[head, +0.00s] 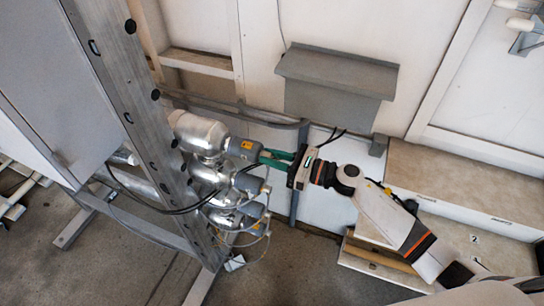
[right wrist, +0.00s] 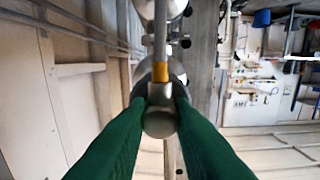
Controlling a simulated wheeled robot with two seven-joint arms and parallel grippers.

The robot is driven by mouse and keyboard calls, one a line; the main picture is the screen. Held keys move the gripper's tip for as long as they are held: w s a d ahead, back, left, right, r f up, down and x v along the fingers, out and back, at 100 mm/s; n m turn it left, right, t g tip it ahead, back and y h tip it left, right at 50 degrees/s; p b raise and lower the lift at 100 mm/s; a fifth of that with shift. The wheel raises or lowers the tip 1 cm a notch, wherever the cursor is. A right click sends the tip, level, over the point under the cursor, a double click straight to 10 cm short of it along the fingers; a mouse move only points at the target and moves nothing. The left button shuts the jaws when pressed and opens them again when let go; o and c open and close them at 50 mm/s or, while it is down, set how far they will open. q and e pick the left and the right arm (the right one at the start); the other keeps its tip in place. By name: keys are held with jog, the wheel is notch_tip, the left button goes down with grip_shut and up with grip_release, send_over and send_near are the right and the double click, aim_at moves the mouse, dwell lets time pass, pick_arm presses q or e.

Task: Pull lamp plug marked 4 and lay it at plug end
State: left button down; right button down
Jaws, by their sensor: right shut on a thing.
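My right gripper (head: 266,157) has green fingers and reaches in from the right. It is shut on the end of the top grey lamp plug (head: 242,147), which carries a yellow label. The plug sits in line with the uppermost silver reactor tube end (head: 200,132). In the right wrist view the green fingertips (right wrist: 160,103) are on both sides of the rounded grey plug end (right wrist: 160,122), with a yellow band behind it. I cannot read a number 4 on it. More grey plugs (head: 247,183) with cables sit below. My left gripper is not in view.
A grey metal upright (head: 133,110) with holes stands left of the tubes. Loose cables (head: 165,211) hang around the lower plugs. A grey sloped box (head: 335,85) is on the wall behind. Beige steps (head: 455,190) stand at the right. Some floor (head: 310,270) is clear below.

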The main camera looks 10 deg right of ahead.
jog(key=shift+b+v, duration=0.65)
jog(key=shift+v, duration=1.95)
